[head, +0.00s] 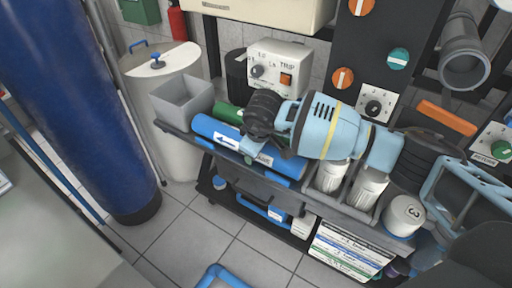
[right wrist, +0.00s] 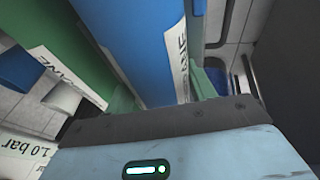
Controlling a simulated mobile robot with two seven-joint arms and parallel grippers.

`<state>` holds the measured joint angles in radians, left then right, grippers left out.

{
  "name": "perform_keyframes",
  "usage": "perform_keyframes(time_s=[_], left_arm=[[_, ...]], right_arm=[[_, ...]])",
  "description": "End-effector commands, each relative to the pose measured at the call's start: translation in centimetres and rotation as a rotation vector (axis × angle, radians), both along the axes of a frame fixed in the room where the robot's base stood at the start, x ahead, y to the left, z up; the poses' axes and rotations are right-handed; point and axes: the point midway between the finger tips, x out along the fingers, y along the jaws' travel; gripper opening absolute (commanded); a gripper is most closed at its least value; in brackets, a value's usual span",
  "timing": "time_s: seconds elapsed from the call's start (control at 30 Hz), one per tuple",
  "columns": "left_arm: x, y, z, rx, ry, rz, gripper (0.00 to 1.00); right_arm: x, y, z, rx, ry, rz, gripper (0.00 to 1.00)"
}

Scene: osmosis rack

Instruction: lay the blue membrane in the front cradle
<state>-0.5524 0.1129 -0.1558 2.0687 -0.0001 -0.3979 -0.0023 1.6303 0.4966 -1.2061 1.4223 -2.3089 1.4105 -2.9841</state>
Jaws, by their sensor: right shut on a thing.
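The blue membrane (head: 217,130) is a long blue cylinder with a white arrow label, along the front edge of the cart top (head: 205,143) in the head view. My right gripper (head: 250,152) reaches down from the right and is shut around its middle. In the right wrist view the blue membrane (right wrist: 145,45) lies between the fingers of my right gripper (right wrist: 165,92). The front cradle is mostly hidden under the membrane and gripper; I cannot tell whether the membrane rests in it. A green membrane (head: 229,112) lies just behind, and shows at left in the right wrist view (right wrist: 75,60). My left gripper is out of view.
A grey bin (head: 182,98) stands at the cart's left end. White cylinders (head: 332,176) stand in slots to the right, with one marked 3 (head: 405,214). A control box (head: 278,65) is behind. A tall blue tank (head: 85,100) stands left.

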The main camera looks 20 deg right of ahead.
Motion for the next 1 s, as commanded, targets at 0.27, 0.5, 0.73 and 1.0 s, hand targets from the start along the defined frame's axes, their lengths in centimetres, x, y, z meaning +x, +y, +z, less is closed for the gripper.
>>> perform_keyframes(time_s=[0.27,0.5,0.73,1.0], left_arm=[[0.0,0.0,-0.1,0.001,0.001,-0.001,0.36],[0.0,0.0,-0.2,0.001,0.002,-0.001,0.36],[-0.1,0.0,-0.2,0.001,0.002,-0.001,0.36],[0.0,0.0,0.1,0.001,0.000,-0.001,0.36]], right_arm=[[-0.2,0.0,-0.4,-0.002,0.006,0.001,0.75],[-0.4,0.3,-0.7,0.001,0.013,0.006,0.80],[-0.5,0.5,-0.8,0.001,0.017,0.009,0.80],[-1.2,0.3,1.9,-0.001,0.007,0.008,0.80]])
